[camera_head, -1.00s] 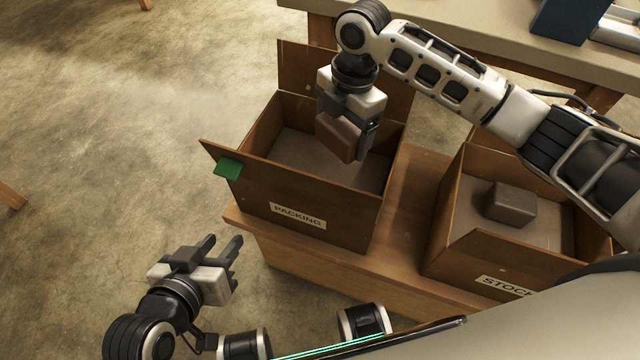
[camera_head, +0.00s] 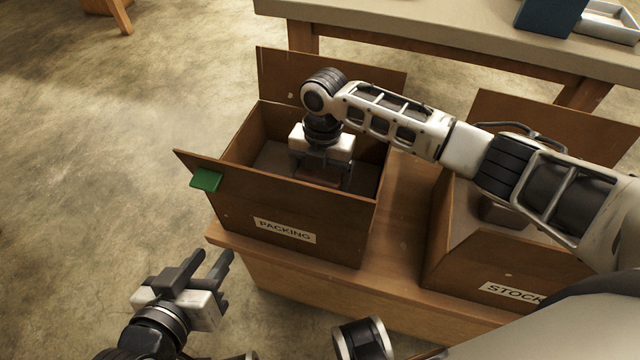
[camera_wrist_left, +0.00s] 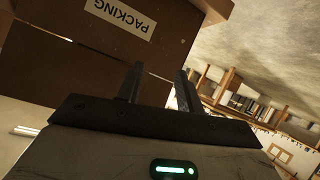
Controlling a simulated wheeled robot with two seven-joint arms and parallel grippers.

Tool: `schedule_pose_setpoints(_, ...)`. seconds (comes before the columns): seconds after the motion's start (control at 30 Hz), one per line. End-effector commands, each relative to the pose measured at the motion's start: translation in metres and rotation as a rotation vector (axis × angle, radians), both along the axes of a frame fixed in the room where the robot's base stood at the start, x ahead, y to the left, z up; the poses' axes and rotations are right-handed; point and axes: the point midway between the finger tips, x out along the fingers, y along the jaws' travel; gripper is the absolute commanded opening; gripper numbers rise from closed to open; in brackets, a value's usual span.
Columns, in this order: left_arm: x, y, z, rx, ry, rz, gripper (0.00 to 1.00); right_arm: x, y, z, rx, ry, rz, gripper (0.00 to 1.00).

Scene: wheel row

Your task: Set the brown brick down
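The brown brick (camera_head: 318,179) is low inside the packing box (camera_head: 290,222), between the fingers of my right gripper (camera_head: 322,172). The gripper points down into the box and looks shut on the brick, which it partly hides. Whether the brick touches the box floor is hard to tell. My left gripper (camera_head: 208,270) is open and empty, outside the box at its front left. In the left wrist view its fingers (camera_wrist_left: 158,88) stand apart, with the labelled packing box wall (camera_wrist_left: 110,55) beyond.
The stock box (camera_head: 480,262) stands to the right on the same wooden bench (camera_head: 400,215); a block (camera_head: 500,212) inside is partly hidden by my right arm. The packing box has raised flaps and a green tab (camera_head: 206,180). A table (camera_head: 440,35) stands behind.

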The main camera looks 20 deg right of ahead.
Motion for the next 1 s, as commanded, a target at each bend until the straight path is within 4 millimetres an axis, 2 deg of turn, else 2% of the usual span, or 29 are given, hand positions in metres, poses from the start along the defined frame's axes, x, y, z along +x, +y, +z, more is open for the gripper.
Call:
schedule_pose_setpoints(0.03, 0.000, -0.001, -0.001, -0.009, -0.015, -0.001, 0.36, 0.000, 0.001, -0.012, 0.002, 0.000, 0.001, 0.37)
schedule_pose_setpoints(0.13, 0.002, -0.003, 0.009, -0.024, -0.048, -0.003, 0.36, 0.000, 0.001, -0.021, 0.002, -0.001, 0.001, 0.37)
schedule_pose_setpoints(0.27, 0.002, -0.005, 0.017, -0.032, -0.066, -0.007, 0.36, 0.001, 0.001, -0.021, 0.003, -0.003, 0.001, 0.37)
schedule_pose_setpoints(0.53, 0.001, -0.006, 0.014, -0.030, -0.062, -0.008, 0.36, 0.001, 0.001, -0.025, 0.002, -0.002, 0.000, 0.37)
schedule_pose_setpoints(0.57, 0.001, -0.005, 0.014, -0.030, -0.061, -0.008, 0.36, 0.000, 0.000, -0.025, 0.001, 0.001, 0.000, 0.90)
schedule_pose_setpoints(0.6, 0.001, -0.005, 0.014, -0.030, -0.061, -0.008, 0.36, 0.000, 0.000, -0.025, 0.001, 0.001, 0.000, 1.00)
schedule_pose_setpoints(0.87, 0.001, -0.005, 0.013, -0.026, -0.057, -0.008, 0.36, 0.000, 0.000, -0.023, 0.001, 0.001, 0.000, 1.00)
schedule_pose_setpoints(1.0, 0.001, -0.003, 0.016, -0.017, -0.046, -0.007, 0.36, 0.002, -0.001, -0.008, 0.000, -0.001, 0.000, 1.00)
